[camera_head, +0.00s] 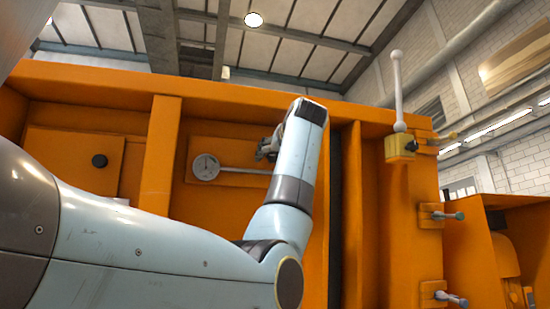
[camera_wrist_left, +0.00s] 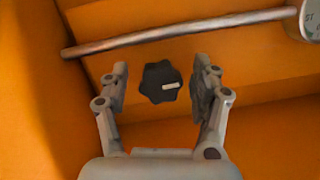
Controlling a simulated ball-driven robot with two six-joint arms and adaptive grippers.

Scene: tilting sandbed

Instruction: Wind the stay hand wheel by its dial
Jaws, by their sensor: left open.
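The hand wheel (camera_wrist_left: 158,83) is a small black lobed knob with a pale mark pointing right, on the orange panel. In the left wrist view it lies between the fingers of my left gripper (camera_wrist_left: 162,85), with a gap on both sides. I cannot tell how far in front of it the fingertips are. In the head view my left gripper (camera_head: 267,149) is partly behind my wrist, which hides the wheel. The round pale dial (camera_head: 206,167) is left of the gripper, at the end of a metal rod. Its edge also shows in the left wrist view (camera_wrist_left: 311,20). My right gripper is out of view.
The metal rod (camera_wrist_left: 170,33) runs close by the wheel. A white-handled lever on a yellow block (camera_head: 400,146) stands at the right, near several clamp bolts (camera_head: 445,215). Orange ribs frame the panel.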

